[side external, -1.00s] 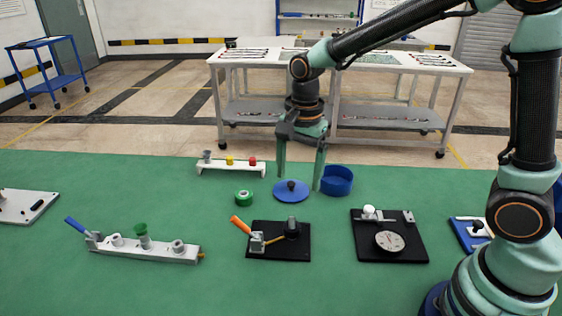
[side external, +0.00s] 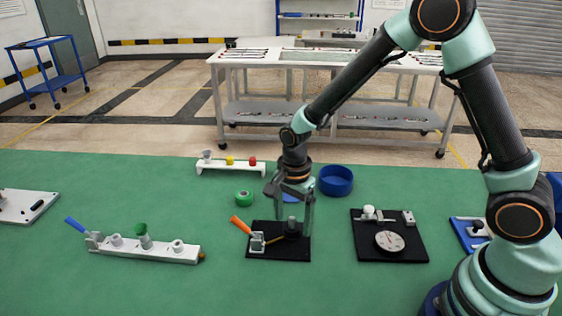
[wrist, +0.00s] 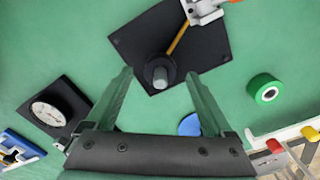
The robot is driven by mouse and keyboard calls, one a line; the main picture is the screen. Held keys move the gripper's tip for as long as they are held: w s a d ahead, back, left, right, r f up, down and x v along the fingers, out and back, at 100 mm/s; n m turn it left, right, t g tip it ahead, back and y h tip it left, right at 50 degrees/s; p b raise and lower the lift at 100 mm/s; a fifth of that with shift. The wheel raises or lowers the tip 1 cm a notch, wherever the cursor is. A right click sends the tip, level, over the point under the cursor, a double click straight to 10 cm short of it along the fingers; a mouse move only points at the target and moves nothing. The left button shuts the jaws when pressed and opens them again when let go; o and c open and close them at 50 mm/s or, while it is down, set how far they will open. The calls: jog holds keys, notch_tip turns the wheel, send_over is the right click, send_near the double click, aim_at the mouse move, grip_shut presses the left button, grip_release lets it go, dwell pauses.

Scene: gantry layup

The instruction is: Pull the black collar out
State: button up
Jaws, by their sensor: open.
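The black collar (side external: 292,235) sits around a grey pin on a black base plate (side external: 262,254) in the side view. In the wrist view the collar (wrist: 153,62) shows as a dark ring around the grey pin (wrist: 160,78). A toggle clamp with an orange handle (side external: 240,225) stands on the plate's left, and a thin orange-yellow bar runs from it to the collar. My gripper (side external: 294,222) is open above the collar. In the wrist view its two fingertips (wrist: 160,73) lie on either side of the pin, apart from it. The collar's lower part is hard to make out.
A green tape roll (side external: 244,198) is behind left. A dial gauge board (side external: 410,250) stands right, a grey clamp rail (side external: 160,251) left. The green tabletop in front is clear.

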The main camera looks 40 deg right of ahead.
jog(key=shift+f, duration=0.6)
jog(key=shift+r, duration=0.1)
grip_shut()
